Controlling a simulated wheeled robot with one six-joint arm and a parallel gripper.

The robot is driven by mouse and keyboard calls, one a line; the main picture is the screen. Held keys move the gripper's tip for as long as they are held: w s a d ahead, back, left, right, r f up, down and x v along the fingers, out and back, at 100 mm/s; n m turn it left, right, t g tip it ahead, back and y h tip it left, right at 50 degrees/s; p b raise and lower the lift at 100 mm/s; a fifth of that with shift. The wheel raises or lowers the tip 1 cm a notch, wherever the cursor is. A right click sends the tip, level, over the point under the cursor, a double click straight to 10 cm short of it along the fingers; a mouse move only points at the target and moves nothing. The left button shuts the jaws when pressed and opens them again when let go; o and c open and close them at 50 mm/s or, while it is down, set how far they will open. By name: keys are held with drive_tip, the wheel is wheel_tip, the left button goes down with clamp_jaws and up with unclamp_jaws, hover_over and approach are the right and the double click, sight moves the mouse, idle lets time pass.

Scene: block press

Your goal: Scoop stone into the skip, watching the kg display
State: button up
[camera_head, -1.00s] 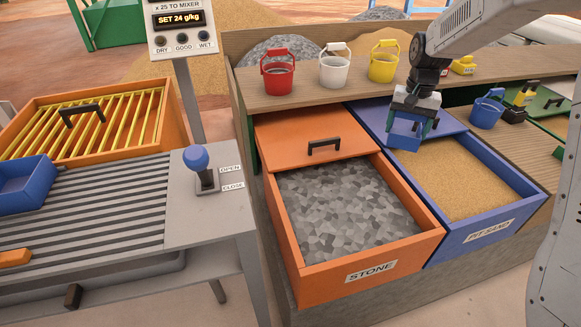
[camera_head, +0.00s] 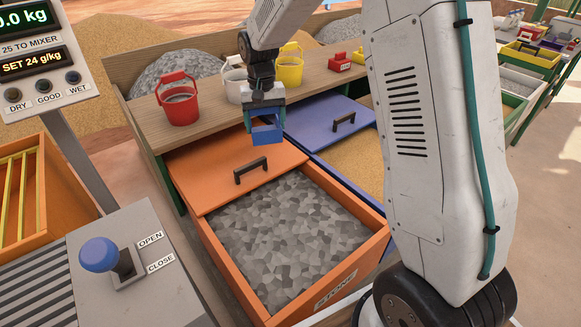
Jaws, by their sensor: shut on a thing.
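My gripper (camera_head: 264,108) is shut on a small blue scoop (camera_head: 267,135). It hangs above the back of the stone bin's orange lid (camera_head: 225,183), near the blue lid. I cannot see into the scoop. The orange stone bin (camera_head: 257,309) is open at the front and full of grey stone (camera_head: 285,235); its label reads STONE. The kg display (camera_head: 24,18) at the upper left is cut off by the picture edge; "0.0 kg" shows. I see no skip in this view.
A lever with a blue knob (camera_head: 99,254), marked OPEN and CLOSE, stands at the left. Red (camera_head: 179,102), white (camera_head: 234,84) and yellow (camera_head: 289,66) buckets stand on the shelf behind. The sand bin (camera_head: 355,165) lies right of the stone, partly hidden by my arm.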

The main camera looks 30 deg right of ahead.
drive_tip(key=s+a+f+n+g+h, duration=0.15)
drive_tip(key=s+n+g, duration=0.3)
drive_tip(key=s, duration=1.85)
wheel_tip(320, 180, down, 18)
drive_tip(key=w+f, duration=0.1)
drive_tip(key=w, duration=0.1)
drive_tip(key=w+a+f+t, duration=0.1)
drive_tip(key=w, duration=0.1)
drive_tip(key=w+f+t+y, duration=0.1)
drive_tip(key=w, duration=0.1)
drive_tip(key=shift+w+a+f+n+t, duration=0.1)
drive_tip(key=shift+w+a+n+t, duration=0.05)
drive_tip(key=shift+a+n+t, duration=0.15)
drive_tip(key=shift+s+d+t, duration=0.2)
drive_tip(key=shift+s+t, duration=0.15)
drive_tip(key=shift+s, duration=0.1)
drive_tip(key=t, duration=0.1)
drive_tip(key=s+t, duration=0.1)
drive_tip(key=shift+s+d+f+t+y, duration=0.15)
drive_tip(key=shift+f+t+y, duration=0.15)
drive_tip(key=shift+y, duration=0.05)
drive_tip(key=shift+r, duration=0.5)
wheel_tip(320, 180, up, 20)
drive_tip(key=s, duration=0.1)
drive_tip(key=shift+s+d, duration=0.15)
drive_tip(key=shift+s, duration=0.25)
drive_tip(key=shift+r, duration=0.1)
